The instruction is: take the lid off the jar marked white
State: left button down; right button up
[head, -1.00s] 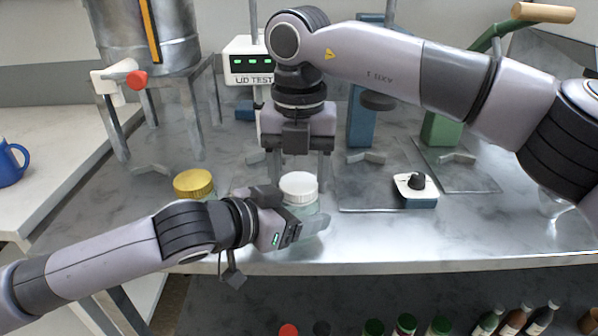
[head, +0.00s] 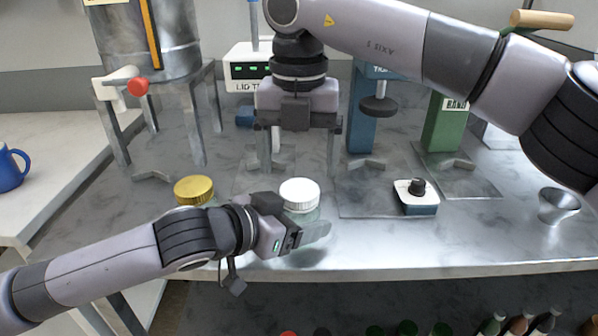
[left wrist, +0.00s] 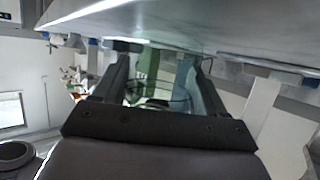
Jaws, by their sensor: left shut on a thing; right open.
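A jar with a white lid (head: 299,193) stands upright near the table's front edge. Its glass body is mostly hidden by my left gripper (head: 305,234), which is shut on it from the front left. Clear greenish glass (left wrist: 160,88) shows between the left fingers in the left wrist view. No marking on the jar can be read. The lid sits on the jar. My right gripper (head: 297,165) points down, open and empty, above and behind the white lid, apart from it.
A jar with a yellow lid (head: 193,189) stands to the left. A small box with a black knob (head: 416,197) and a metal cup (head: 558,205) are on the right. A lid tester (head: 246,68) and a green stand (head: 446,125) stand behind.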

aim_at(299, 190)
notch_tip(299, 190, up, 4)
jog(key=m, duration=0.3)
jog(key=shift+f, duration=0.4)
notch_tip(299, 190, down, 8)
jog(key=shift+r, duration=0.25)
jog(key=c, duration=1.1)
jog(key=shift+d+n, duration=0.1)
jog(key=shift+n, duration=1.5)
jog(key=o, duration=1.2)
